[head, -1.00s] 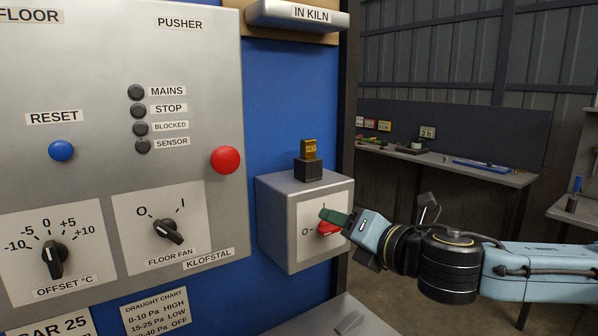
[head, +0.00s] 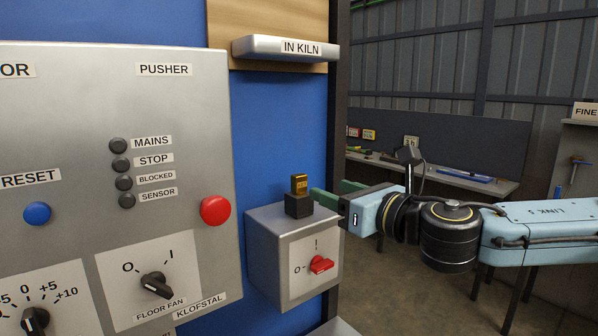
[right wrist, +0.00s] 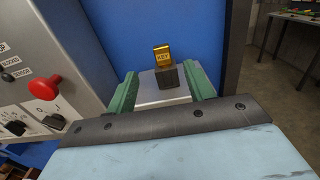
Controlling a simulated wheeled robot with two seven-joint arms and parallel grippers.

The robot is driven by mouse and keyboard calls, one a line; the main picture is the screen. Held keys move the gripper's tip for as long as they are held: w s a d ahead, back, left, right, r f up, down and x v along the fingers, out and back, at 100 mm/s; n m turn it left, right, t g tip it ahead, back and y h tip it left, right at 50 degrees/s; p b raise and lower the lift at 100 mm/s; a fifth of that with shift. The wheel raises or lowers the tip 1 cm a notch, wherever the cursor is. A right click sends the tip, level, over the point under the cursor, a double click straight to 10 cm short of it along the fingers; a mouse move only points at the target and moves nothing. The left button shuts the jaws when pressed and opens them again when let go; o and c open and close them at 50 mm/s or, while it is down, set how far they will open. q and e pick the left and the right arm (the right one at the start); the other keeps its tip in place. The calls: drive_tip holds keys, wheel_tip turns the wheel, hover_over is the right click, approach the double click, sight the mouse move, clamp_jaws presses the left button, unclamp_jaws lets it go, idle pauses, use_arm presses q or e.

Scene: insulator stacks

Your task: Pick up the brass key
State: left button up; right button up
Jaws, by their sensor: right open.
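The brass key (head: 299,184) stands upright in a small black block (head: 298,205) on top of a grey switch box (head: 264,250). In the right wrist view the key (right wrist: 163,56) carries the label KEY and shows beyond the fingertips, roughly midway between them. My right gripper (head: 325,198) comes in from the right at about the height of the black block. Its green fingers are open and empty, and they also show spread in the right wrist view (right wrist: 165,84). The key is apart from both fingers. My left gripper is not in view.
The box front has a red rotary switch (head: 320,264). A control panel (head: 190,100) with a red button (head: 215,210) stands to the left. An IN KILN shelf-like bar (head: 285,48) juts out above the key. A workbench (head: 440,172) is far behind on the right.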

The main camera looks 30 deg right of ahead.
sight(302, 183)
drive_tip(key=w+p, duration=0.2)
drive_tip(key=w, duration=0.1)
drive_tip(key=w+p, duration=0.1)
drive_tip(key=shift+w+a, duration=0.25)
drive_tip(key=shift+w, duration=0.05)
drive_tip(key=shift+w+a+f, duration=0.1)
drive_tip(key=shift+w, duration=0.6)
drive_tip(key=shift+w+f+p, duration=0.2)
drive_tip(key=shift+w+p, duration=0.2)
drive_tip(key=shift+w, duration=0.9)
drive_tip(key=shift+w+f+p, duration=0.15)
drive_tip(key=shift+w+p, duration=0.25)
drive_tip(key=shift+w, duration=0.9)
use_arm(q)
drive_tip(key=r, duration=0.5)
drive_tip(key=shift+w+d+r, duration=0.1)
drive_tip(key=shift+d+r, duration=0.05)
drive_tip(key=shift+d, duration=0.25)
